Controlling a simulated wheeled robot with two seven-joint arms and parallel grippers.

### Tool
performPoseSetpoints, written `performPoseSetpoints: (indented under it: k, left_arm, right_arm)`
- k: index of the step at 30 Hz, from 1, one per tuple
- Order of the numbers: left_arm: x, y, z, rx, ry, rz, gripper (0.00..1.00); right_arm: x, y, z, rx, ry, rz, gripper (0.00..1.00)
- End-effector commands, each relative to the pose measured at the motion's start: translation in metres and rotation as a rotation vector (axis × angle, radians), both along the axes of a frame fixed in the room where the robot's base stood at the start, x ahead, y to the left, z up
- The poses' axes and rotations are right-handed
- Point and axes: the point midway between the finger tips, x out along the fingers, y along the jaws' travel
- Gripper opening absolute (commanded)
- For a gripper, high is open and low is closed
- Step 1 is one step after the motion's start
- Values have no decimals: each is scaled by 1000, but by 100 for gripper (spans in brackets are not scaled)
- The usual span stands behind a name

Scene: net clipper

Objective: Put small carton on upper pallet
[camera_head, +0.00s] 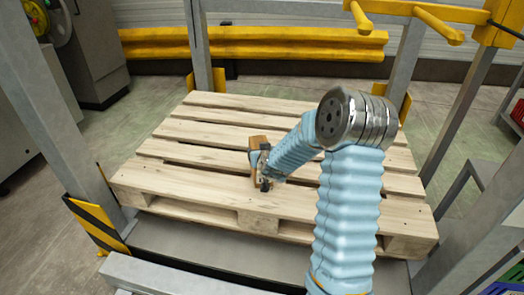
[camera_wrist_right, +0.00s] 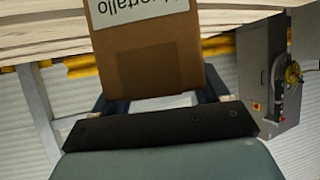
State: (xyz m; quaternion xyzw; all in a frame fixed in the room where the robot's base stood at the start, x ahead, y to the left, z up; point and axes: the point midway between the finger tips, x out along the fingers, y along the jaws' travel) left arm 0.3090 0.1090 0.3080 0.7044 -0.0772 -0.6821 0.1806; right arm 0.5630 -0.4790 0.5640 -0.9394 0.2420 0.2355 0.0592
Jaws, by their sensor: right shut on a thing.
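The small carton (camera_head: 257,143) is a brown box, seen over the middle of the wooden pallet (camera_head: 180,180) in the head view. In the right wrist view the carton (camera_wrist_right: 148,55) fills the top centre and bears a white label with printed text. My right gripper (camera_head: 263,168) is shut on the carton, with its fingers (camera_wrist_right: 155,102) on either side of it. The head view does not show clearly whether the carton touches the pallet slats. My left gripper is not in view.
A metal frame with grey posts (camera_head: 70,130) surrounds the pallet. Yellow rails (camera_head: 260,42) run behind it, and a yellow and black striped guard (camera_head: 95,225) is at front left. Grey machines (camera_head: 85,50) stand at far left. The pallet's left slats are bare.

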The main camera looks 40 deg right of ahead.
Motion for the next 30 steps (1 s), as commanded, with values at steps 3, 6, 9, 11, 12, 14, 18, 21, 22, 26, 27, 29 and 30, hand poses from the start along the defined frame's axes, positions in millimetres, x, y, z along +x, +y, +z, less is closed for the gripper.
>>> performPoseSetpoints:
  k: [3,6,9,11,12,14,18,21,22,26,27,29,30]
  left_arm:
    - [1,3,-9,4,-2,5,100]
    - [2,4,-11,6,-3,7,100]
    - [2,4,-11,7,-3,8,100]
    - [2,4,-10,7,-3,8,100]
    - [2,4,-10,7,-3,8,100]
    - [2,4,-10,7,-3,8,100]
    - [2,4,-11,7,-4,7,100]
    - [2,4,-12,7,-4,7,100]
    - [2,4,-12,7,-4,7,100]
    - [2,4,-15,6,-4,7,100]
    - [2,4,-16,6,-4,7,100]
    - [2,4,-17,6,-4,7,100]
    - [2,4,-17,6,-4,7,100]
  right_arm:
    - [0,-1,-11,-2,-3,-1,0]
    - [0,-1,-14,-3,-4,-1,0]
    - [1,-1,-14,-3,-5,-1,0]
    - [1,-1,-14,-3,-5,-1,0]
    - [1,-1,-14,-3,-5,-1,0]
    - [1,-1,-14,-3,-5,-1,0]
    - [1,-1,-14,-3,-5,-1,0]
    - [1,-1,-15,-3,-5,-1,0]
    - [1,-1,-16,-3,-5,-1,0]
    - [1,-1,-18,-3,-5,-1,0]
    - [1,-1,-19,-3,-5,-1,0]
    - [1,-1,-20,-3,-5,-1,0]
    - [1,-1,-21,-3,-5,-1,0]
